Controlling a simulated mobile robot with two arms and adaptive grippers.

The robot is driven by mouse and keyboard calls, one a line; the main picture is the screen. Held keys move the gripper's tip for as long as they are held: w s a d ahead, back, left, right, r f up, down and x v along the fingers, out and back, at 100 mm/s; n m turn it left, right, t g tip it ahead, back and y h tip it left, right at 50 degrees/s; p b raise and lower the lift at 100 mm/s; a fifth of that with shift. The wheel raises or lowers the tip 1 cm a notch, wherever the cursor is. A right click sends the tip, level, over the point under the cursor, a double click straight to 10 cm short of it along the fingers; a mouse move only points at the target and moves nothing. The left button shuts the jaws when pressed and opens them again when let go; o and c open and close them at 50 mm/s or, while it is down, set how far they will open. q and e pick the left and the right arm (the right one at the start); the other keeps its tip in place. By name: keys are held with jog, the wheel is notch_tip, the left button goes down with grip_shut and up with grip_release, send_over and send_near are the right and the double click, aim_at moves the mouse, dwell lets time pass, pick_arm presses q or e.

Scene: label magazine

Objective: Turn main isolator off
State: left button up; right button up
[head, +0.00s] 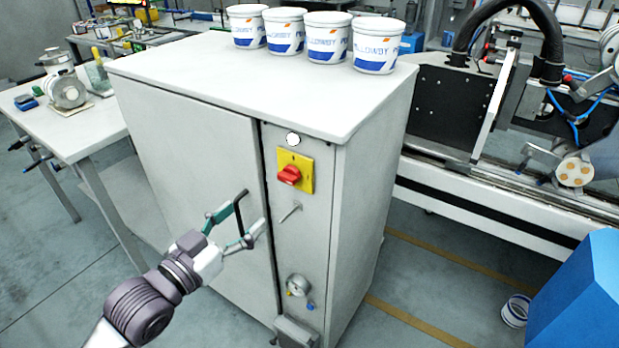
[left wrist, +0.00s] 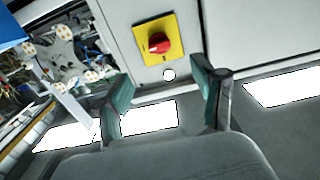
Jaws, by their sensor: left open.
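The main isolator is a red rotary knob (head: 288,176) on a yellow square plate (head: 305,176), high on the narrow front panel of a grey cabinet. In the left wrist view the red knob (left wrist: 159,43) and yellow plate (left wrist: 148,29) show beyond my fingers. My left gripper (head: 252,211) is open and empty, in front of the cabinet, lower and to the left of the isolator in the head view. Its two teal-padded fingers (left wrist: 163,92) are apart in the left wrist view, and nothing is between them. My right gripper is not in view.
Several white-and-blue tubs (head: 378,50) stand on the cabinet top (head: 220,65). A small lever (head: 290,212) and a gauge (head: 298,285) sit below the isolator. A workbench (head: 75,125) stands left, machinery (head: 450,105) right, and a blue box (head: 580,300) at lower right.

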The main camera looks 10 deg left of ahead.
aim_at(285, 179)
pick_arm(q)
jog(key=x, duration=0.4)
jog(key=p+x, duration=0.1)
jog(key=x, duration=0.3)
jog(key=r+p+x, duration=0.1)
jog(key=x, duration=0.3)
jog(key=shift+d, duration=0.15)
jog(key=shift+x, duration=0.8)
jog(key=shift+s, duration=0.1)
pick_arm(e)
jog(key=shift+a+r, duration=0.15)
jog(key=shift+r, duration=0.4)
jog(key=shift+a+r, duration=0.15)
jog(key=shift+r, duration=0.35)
